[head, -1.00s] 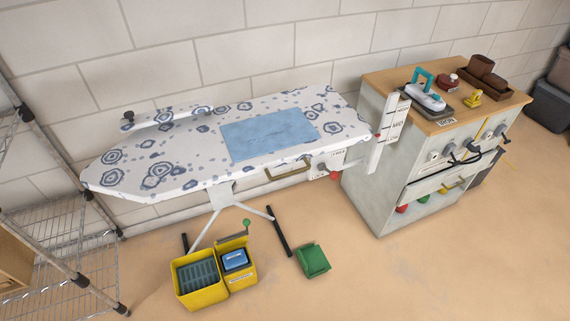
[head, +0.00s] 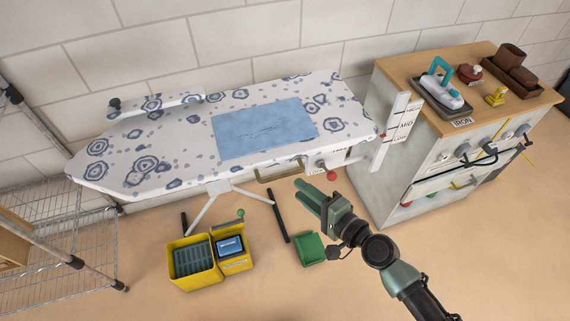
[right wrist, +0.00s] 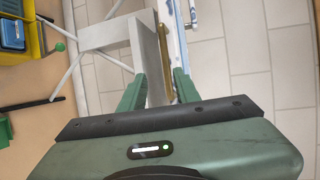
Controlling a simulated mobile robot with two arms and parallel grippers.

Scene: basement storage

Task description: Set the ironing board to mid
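The ironing board (head: 190,150) has a blue-patterned white cover and a blue cloth (head: 262,128) on it. A brass handle (head: 279,174) runs along its near edge; in the right wrist view, it (right wrist: 165,48) shows ahead between my fingers. A red knob (head: 332,176) sits under the board's right end. A white height scale (head: 402,128) marked HIGH, MID and LOW stands there, with a small red pointer (head: 382,135) at the board's end, near the lower marks. My right gripper (head: 302,192) is open and empty, just below and right of the handle. My left gripper is out of view.
A wooden-topped cabinet (head: 440,120) stands right, with an iron (head: 441,90) on top. A yellow bucket (head: 194,262) and a green object (head: 310,249) lie on the floor below the board. A wire shelf (head: 60,240) stands left. Floor at lower right is clear.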

